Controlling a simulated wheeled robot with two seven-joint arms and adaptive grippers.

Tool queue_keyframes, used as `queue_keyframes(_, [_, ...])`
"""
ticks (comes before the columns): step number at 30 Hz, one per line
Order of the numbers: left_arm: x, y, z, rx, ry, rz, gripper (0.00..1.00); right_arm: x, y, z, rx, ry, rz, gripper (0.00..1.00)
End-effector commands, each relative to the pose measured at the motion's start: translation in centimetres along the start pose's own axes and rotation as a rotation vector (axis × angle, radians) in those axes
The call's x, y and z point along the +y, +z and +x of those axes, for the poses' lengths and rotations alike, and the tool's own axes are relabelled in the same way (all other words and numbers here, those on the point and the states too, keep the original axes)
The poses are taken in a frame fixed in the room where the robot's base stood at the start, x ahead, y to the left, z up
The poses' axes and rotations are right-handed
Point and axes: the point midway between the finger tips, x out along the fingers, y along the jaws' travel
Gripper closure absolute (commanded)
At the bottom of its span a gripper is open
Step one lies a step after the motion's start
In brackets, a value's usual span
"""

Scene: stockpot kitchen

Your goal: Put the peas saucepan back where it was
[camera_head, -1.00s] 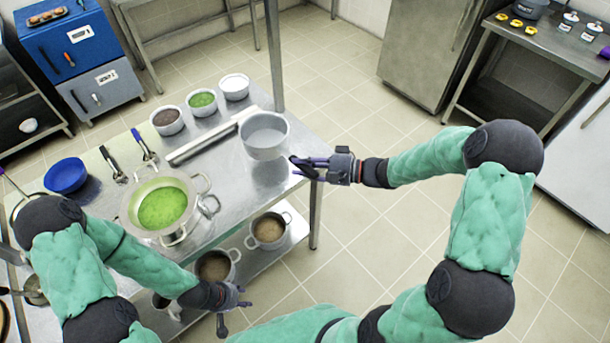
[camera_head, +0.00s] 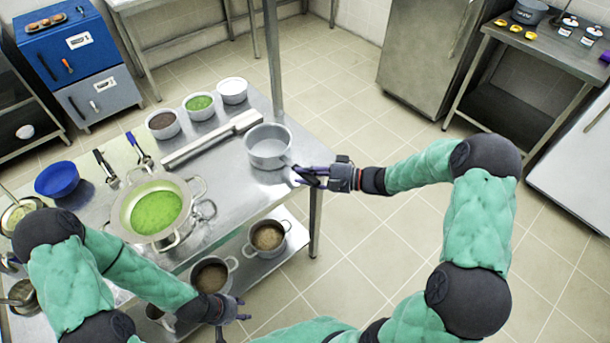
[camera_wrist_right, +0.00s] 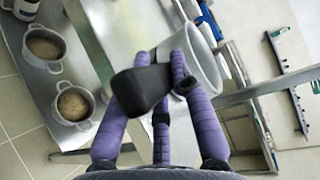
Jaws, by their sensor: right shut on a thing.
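The grey saucepan (camera_head: 269,147), which looks empty, is at the right part of the steel table, upright and on or just above the top. My right gripper (camera_head: 300,176) is shut on its dark handle (camera_wrist_right: 140,88). The pan's body also shows in the right wrist view (camera_wrist_right: 205,62), beyond the fingers. The large pot (camera_head: 180,184) holds green soup or peas and stands left of the saucepan. My left gripper (camera_head: 232,311) is open and empty, low in front of the table beside the lower shelf.
Small bowls of brown (camera_head: 162,124), green (camera_head: 199,107) and white (camera_head: 232,91) contents line the table's back edge. A long metal bar (camera_head: 210,139) lies between them and the large pot. A blue bowl (camera_head: 57,179) is at left. Pots with brown contents (camera_head: 268,237) stand on the lower shelf.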

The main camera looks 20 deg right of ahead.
Motion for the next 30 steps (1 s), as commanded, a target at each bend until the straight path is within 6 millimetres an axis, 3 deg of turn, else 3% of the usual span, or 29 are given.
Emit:
queue_keyframes(3, [0.1, 0.0, -0.2, 0.0, 0.0, 0.0, 0.6, 0.2, -0.1, 0.0, 0.0, -0.001, -0.001, 1.0])
queue_keyframes(4, [0.1, 0.0, -0.1, 0.0, 0.0, 0.0, 0.6, 0.2, 0.0, 0.0, 0.0, 0.0, 0.0, 0.69])
queue_keyframes(6, [0.0, 0.0, -0.1, 0.0, 0.0, 0.0, 0.6, 0.2, 0.0, 0.0, 0.0, 0.0, 0.0, 0.54])
queue_keyframes(19, [0.0, 0.0, 0.0, 0.0, 0.0, 0.0, 0.6, 0.0, 0.0, -0.1, 0.001, 0.0, 0.0, 0.54])
queue_keyframes(30, [0.9, 0.1, -2.5, 0.0, 0.0, 0.0, 0.6, -0.2, -0.1, -7.0, 0.006, 0.001, 0.002, 0.54])
